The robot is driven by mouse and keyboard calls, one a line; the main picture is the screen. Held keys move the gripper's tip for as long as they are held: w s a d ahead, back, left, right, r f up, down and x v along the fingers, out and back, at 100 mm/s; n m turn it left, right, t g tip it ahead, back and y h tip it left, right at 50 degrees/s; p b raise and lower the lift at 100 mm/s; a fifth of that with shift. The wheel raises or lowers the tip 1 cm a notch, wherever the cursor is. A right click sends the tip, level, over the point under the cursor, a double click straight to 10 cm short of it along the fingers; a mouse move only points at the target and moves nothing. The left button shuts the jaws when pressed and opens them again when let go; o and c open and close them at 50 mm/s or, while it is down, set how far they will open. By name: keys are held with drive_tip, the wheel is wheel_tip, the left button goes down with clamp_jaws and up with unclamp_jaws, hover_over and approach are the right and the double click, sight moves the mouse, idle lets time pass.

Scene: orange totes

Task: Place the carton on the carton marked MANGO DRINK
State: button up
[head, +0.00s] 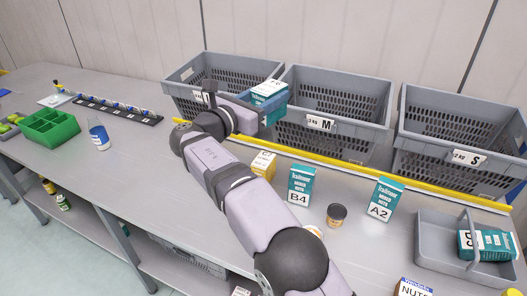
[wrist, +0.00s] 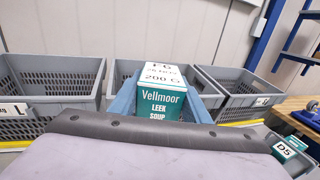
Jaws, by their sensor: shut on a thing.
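My gripper (head: 267,104) is shut on a teal and white carton (head: 269,88), held in the air in front of the grey bins in the head view. In the wrist view the held carton (wrist: 161,101) reads Vellmoor Leek Soup, 200 G, with blue fingers on both sides of it. No label reading MANGO DRINK is legible. A yellow carton (head: 263,164) stands on the bench below and beside my arm; its print is too small to read. Teal cartons marked B4 (head: 299,184) and A2 (head: 382,200) stand upright to its right.
Grey bins marked M (head: 350,128) and S (head: 487,160) stand behind a yellow strip. A small jar (head: 337,215) stands between B4 and A2. A grey caddy (head: 436,250) holds a lying carton at right. A green tray (head: 50,141) and bottle (head: 98,135) stand left.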

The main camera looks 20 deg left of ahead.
drive_tip(key=shift+w+d+f+n+y, duration=0.3)
drive_tip(key=shift+w+d+y, duration=0.2)
drive_tip(key=a+f+y, duration=0.1)
drive_tip(key=f, duration=0.1)
drive_tip(key=a+f+n+y, duration=0.1)
drive_tip(key=f, duration=0.1)
drive_tip(key=a+f+n+y, duration=0.1)
drive_tip(key=f, duration=0.2)
drive_tip(key=shift+s+a+t, duration=0.1)
drive_tip(key=shift+a+t, duration=0.05)
drive_tip(key=shift+t, duration=0.15)
drive_tip(key=a+y, duration=0.1)
drive_tip(key=p, duration=0.3)
hover_over(260, 165)
drive_tip(key=shift+n, duration=0.3)
drive_tip(key=shift+a+f, duration=0.1)
drive_tip(key=shift+f, duration=4.9)
drive_tip(key=shift+b, duration=0.3)
drive_tip(key=shift+f, duration=0.3)
drive_tip(key=o, duration=1.2)
drive_tip(key=shift+r, duration=0.15)
